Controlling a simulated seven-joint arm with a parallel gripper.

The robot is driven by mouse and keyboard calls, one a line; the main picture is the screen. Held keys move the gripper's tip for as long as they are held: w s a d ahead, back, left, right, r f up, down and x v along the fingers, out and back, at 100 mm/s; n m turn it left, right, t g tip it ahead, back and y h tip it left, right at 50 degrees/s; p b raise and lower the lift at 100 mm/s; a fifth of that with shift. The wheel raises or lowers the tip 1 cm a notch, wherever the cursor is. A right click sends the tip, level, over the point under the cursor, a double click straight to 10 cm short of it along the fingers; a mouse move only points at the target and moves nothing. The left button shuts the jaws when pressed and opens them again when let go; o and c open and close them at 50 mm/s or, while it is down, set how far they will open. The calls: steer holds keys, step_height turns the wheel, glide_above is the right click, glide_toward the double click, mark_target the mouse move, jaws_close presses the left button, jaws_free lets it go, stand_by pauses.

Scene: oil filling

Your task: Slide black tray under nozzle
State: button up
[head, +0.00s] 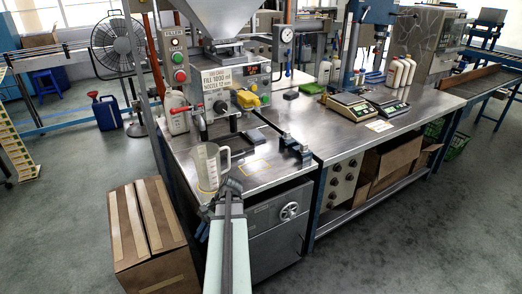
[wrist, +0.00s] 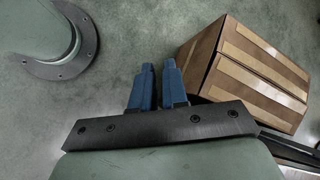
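A flat dark piece, which looks like the black tray (head: 265,138), lies on the steel bench right of the filling machine (head: 216,92). A clear measuring jug (head: 207,166) stands at the bench's front left corner. My gripper (wrist: 158,68) has two blue fingers with a narrow gap between them and nothing held. It hangs over bare floor beside the cardboard box, away from the tray. In the head view my arm reaches up toward the bench's front edge, and the fingers cannot be made out.
A cardboard box (head: 153,238) stands on the floor left of the bench; it also shows in the wrist view (wrist: 250,68). Dark clamp-like blocks (head: 292,148) sit right of the tray. Two scales (head: 350,106) and white bottles (head: 395,72) stand on the right bench.

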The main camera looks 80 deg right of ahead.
mark_target(240, 161)
steer(key=s+d+r+m+t+h, duration=0.1)
steer(key=s+d+r+h, duration=0.1)
steer(key=d, duration=0.7)
steer(key=s+d+r+m+t+h, duration=0.1)
steer(key=s+d+r, duration=0.3)
steer(key=d, duration=0.6)
steer(key=s+d+r+m+t+h, duration=0.1)
steer(key=s+d+r+t+h, duration=0.2)
steer(key=d, duration=0.6)
steer(key=shift+d+r+m+h, duration=0.2)
steer(key=shift+r+m+h, duration=0.2)
steer(key=shift+r, duration=0.9)
steer(key=s+d+r+h, duration=0.2)
steer(key=s+d, duration=0.1)
steer(key=d, duration=0.5)
steer(key=shift+r+m+t+h, duration=0.3)
steer(key=shift+r+m+t, duration=0.1)
steer(key=shift+a, duration=0.1)
steer(key=x, duration=1.3)
steer(key=shift+w+f, duration=0.2)
steer(key=shift+w, duration=0.15)
jaws_close()
steer(key=shift+s, duration=0.1)
